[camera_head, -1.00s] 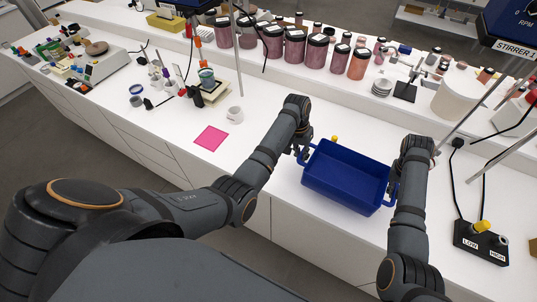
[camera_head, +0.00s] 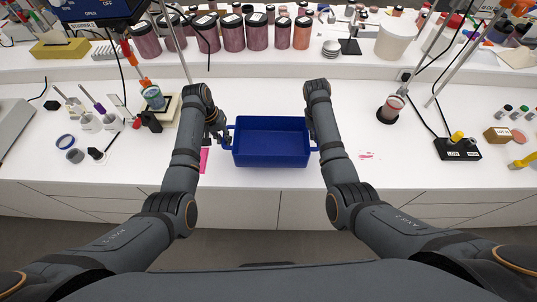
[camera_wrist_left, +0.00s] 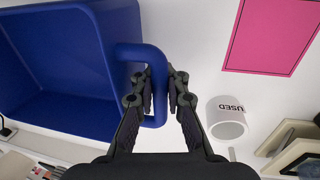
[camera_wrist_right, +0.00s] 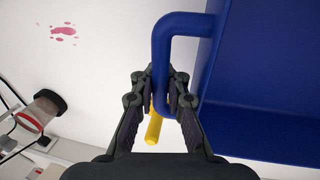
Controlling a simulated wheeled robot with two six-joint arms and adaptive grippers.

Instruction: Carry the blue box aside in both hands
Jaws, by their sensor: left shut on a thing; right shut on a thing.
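The blue box (camera_head: 271,158) is an open, empty-looking bin in the middle of the head view, with a loop handle at each end. My left gripper (camera_head: 224,138) is shut on its left handle; the left wrist view shows the fingers (camera_wrist_left: 160,92) around the blue loop (camera_wrist_left: 158,62). My right gripper (camera_wrist_right: 166,92) is shut on the other handle (camera_wrist_right: 160,50); its fingers are mostly hidden in the head view. The box looks about level. I cannot tell whether its bottom is clear of the counter.
A pink sheet (camera_head: 204,161) lies left of the box, partly behind my left arm. A mug marked USED (camera_wrist_left: 228,118) stands near it. A pink stain (camera_head: 367,155) and a switch box (camera_head: 457,149) are to the right. Jars (camera_head: 232,34) line the shelf behind.

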